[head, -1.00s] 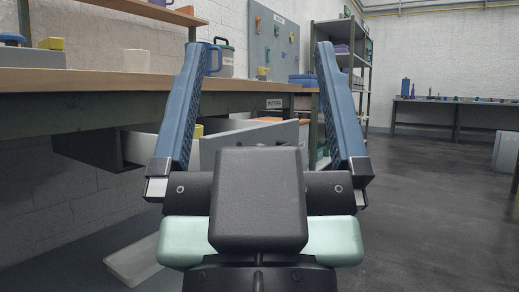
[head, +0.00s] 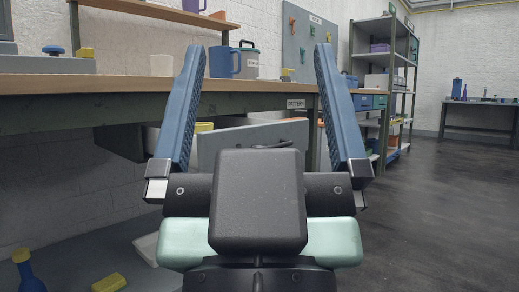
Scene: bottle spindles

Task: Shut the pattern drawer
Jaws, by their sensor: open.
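The pattern drawer (head: 230,142) is pulled out under the workbench, its grey front panel facing me at a slant. A small dark handle (head: 273,145) shows at the top of that front, partly hidden behind my gripper. A yellow item (head: 204,127) shows inside the drawer. A "PATTERN" label (head: 296,104) is on the bench's edge rail above. My gripper (head: 258,62) is open, with its two blue fingers spread wide and nothing between them. It stands in front of the drawer in the picture; I cannot see any contact.
The workbench (head: 120,86) runs across the left, with a blue mug (head: 223,62) and a white cup (head: 161,66) on it. A blue bottle (head: 28,272) and a yellow block (head: 108,283) are low at left. Shelving (head: 388,70) stands behind. The floor at right (head: 450,200) is clear.

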